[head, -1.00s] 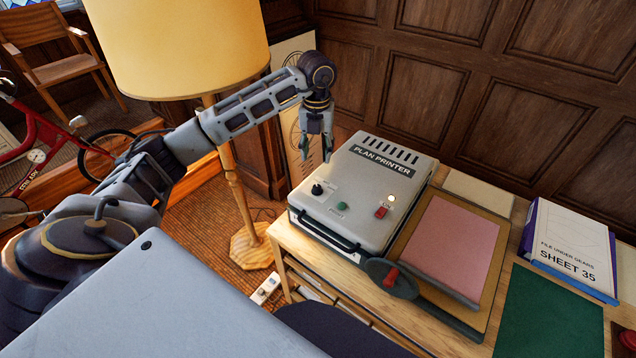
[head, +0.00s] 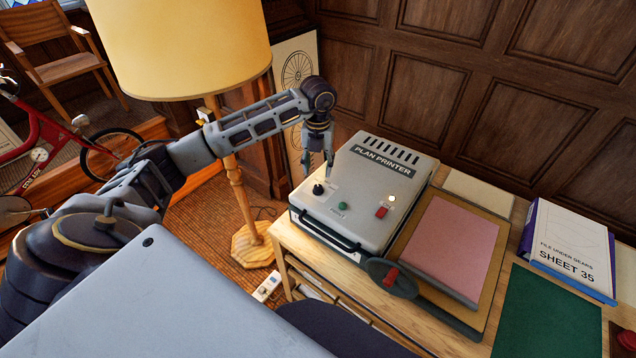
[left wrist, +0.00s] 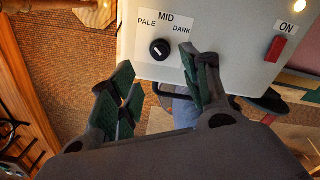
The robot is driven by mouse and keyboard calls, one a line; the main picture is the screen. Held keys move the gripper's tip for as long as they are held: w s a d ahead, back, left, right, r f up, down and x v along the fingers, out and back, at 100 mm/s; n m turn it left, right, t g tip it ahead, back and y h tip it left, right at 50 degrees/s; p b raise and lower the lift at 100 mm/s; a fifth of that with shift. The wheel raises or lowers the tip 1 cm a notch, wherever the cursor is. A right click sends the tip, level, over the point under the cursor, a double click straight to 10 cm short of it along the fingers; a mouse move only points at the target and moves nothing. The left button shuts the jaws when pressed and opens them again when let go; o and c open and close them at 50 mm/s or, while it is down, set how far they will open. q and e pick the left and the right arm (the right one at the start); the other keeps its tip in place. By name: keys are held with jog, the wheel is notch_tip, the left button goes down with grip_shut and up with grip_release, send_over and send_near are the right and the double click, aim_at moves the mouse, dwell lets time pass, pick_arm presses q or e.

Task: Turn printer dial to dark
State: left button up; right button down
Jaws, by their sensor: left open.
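The plan printer (head: 372,215) is a pale grey box on the wooden table. Its black dial (head: 318,188) is at the left front of its top and also shows in the left wrist view (left wrist: 160,49). Labels PALE, MID and DARK surround the dial; its small white mark is too small to read surely. My left gripper (head: 318,168) points down just above the dial, open and empty. In the left wrist view its green-padded fingers (left wrist: 157,66) are spread to either side of the dial, apart from it. My right gripper is out of view.
A red ON switch (head: 382,212), a green button (head: 343,206) and a lit lamp are on the printer's top. A black handle runs along its front. A floor lamp (head: 180,45) stands close behind my left arm.

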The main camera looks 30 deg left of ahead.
aim_at(318, 186)
pick_arm(q)
jog(key=shift+f+p, duration=0.65)
jog(key=shift+f, duration=3.6)
grip_shut()
